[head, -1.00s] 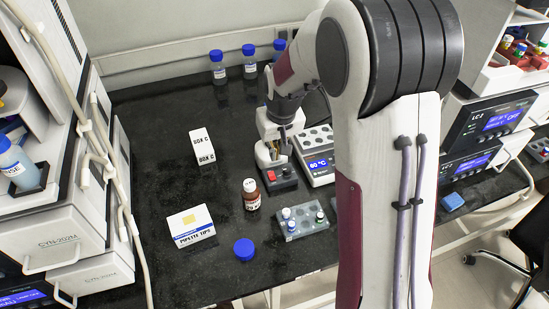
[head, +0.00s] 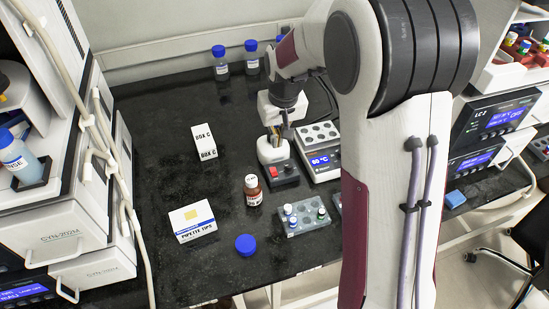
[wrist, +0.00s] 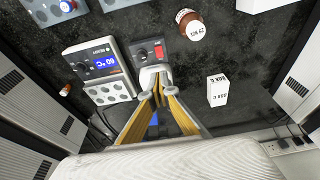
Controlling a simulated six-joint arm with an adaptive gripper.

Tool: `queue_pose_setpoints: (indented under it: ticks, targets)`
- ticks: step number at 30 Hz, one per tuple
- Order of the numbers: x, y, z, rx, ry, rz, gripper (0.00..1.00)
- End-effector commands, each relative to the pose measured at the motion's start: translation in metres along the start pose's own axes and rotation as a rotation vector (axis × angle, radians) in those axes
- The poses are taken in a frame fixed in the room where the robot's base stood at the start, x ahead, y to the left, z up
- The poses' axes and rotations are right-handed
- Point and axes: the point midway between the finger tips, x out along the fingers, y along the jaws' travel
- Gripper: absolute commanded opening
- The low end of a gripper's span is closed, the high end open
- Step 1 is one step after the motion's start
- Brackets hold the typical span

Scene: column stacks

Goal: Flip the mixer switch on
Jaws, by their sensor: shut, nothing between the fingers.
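The mixer (head: 283,176) is a small dark-fronted box with a red switch (head: 274,171), a dark knob and a pale rear part. In the wrist view the mixer (wrist: 144,49) is at upper middle, with the red switch (wrist: 159,52) on its face. My gripper (head: 277,139) is above and behind the pale rear part, its yellow fingers pointing down. In the wrist view my gripper (wrist: 156,90) is shut and empty, its tips overlapping the mixer's pale part, apart from the switch. Which way the switch is tipped is too small to tell.
A heating block (head: 320,160) showing 60 °C stands right beside the mixer. A brown bottle (head: 253,192) and a tube rack (head: 303,219) stand in front. Blue-capped bottles (head: 221,68) stand behind.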

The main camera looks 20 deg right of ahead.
Motion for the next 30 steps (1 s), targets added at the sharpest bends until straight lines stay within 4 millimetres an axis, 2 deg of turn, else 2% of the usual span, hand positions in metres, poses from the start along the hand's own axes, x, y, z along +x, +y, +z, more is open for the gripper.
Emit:
queue_pose_setpoints:
  ticks: [11,17,30]
  targets:
    - [0.0,0.0,-0.001,0.0,0.0,0.0,0.0]
    - [0.008,0.0,-0.001,0.0,0.0,0.0,0.0]
    - [0.055,0.0,0.0,0.0,-0.002,0.0,0.0]
